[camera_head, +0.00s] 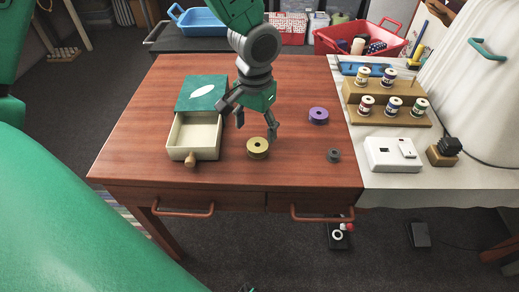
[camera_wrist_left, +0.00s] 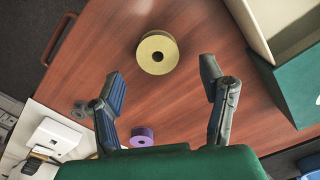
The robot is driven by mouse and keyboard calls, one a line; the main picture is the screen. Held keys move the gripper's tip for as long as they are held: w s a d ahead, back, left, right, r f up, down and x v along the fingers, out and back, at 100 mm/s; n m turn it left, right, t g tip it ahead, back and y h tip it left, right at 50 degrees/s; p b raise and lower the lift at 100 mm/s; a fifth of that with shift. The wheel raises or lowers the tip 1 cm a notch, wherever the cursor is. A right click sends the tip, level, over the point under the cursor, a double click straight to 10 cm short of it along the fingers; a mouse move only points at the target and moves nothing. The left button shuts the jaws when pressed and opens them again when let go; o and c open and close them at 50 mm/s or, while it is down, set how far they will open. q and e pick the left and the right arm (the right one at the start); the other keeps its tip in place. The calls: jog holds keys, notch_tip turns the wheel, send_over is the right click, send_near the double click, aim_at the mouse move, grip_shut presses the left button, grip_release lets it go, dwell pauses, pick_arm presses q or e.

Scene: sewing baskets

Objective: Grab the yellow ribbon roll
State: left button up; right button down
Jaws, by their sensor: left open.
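The yellow ribbon roll (camera_head: 258,152) lies flat on the wooden table (camera_head: 130,140), near its front edge and right of the small drawer box. My left gripper (camera_head: 252,126) is open and empty, pointing down just behind and above the roll. In the left wrist view the roll (camera_wrist_left: 157,63) lies beyond the fingertips, roughly centred between the two spread fingers (camera_wrist_left: 160,78). Table wood shows around it, and neither finger appears to touch it. My right gripper is not in view.
A green box (camera_head: 203,91) with a cream drawer (camera_head: 194,153) pulled open stands left of the roll. A purple roll (camera_head: 318,115) and a small grey spool (camera_head: 333,155) lie to the right. A thread rack (camera_head: 386,115) and white device (camera_head: 390,155) stand on the side table.

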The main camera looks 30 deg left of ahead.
aim_at(257, 146)
pick_arm(q)
jog(key=shift+a+f, duration=0.1)
jog(key=shift+f, duration=0.8)
jog(key=f, duration=0.1)
jog(key=f+b, duration=0.1)
jog(key=f, duration=0.1)
jog(key=shift+s+d+f+b, duration=0.1)
jog(key=shift+d+f+b, duration=0.15)
jog(key=shift+f+b, duration=0.15)
jog(key=shift+f, duration=0.35)
jog(key=shift+r, duration=0.1)
jog(key=shift+c, duration=1.1)
jog(key=c, duration=0.8)
